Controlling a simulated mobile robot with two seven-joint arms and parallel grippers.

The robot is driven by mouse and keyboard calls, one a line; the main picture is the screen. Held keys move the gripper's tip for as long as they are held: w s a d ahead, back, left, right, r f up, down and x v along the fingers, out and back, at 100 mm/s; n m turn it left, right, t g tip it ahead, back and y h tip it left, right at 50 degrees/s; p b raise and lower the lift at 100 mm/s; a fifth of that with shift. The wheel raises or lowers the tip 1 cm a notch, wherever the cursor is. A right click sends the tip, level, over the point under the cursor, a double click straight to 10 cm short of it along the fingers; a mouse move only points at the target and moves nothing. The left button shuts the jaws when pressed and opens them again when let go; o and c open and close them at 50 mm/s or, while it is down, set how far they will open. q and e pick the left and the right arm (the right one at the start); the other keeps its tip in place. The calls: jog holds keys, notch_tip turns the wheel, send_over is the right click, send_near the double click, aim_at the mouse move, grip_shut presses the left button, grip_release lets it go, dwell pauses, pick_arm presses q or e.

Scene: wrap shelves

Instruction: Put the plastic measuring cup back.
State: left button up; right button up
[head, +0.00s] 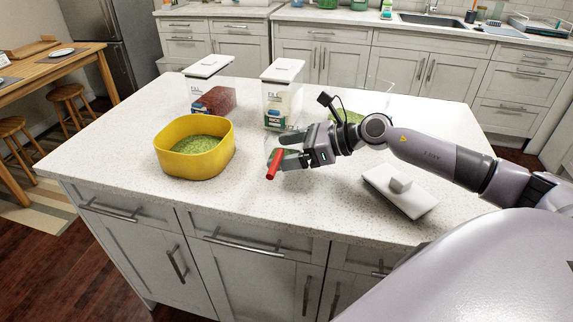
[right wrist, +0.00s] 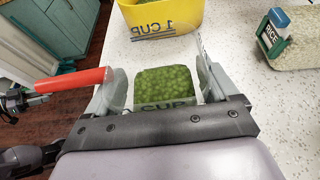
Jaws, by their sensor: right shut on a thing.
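My right gripper (head: 283,155) is shut on the clear plastic measuring cup, above the counter and right of the yellow bowl (head: 180,163). The cup's red handle (head: 273,163) sticks out toward the counter's front edge. In the right wrist view the clear cup (right wrist: 168,103) sits between the fingers with green grains showing inside, and its red handle (right wrist: 70,79) points left. The bowl also holds green grains. Most of the cup is hidden by the gripper in the head view. My left gripper is not in view.
A clear bin with a white lid (head: 208,65) holds dark red contents. A rice bin (head: 282,95) stands beside it. An open clear bin with green contents (head: 345,116) is partly behind my arm. A loose white lid (head: 400,192) lies on the counter (head: 120,140), whose front left is clear.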

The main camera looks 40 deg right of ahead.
aim_at(286, 176)
notch_tip(286, 176, down, 4)
jog(key=shift+f, duration=0.1)
dwell(0.4)
jog(key=shift+f+b, duration=0.2)
jog(key=shift+b, duration=0.1)
jog(key=o, duration=1)
jog(key=shift+r, duration=0.1)
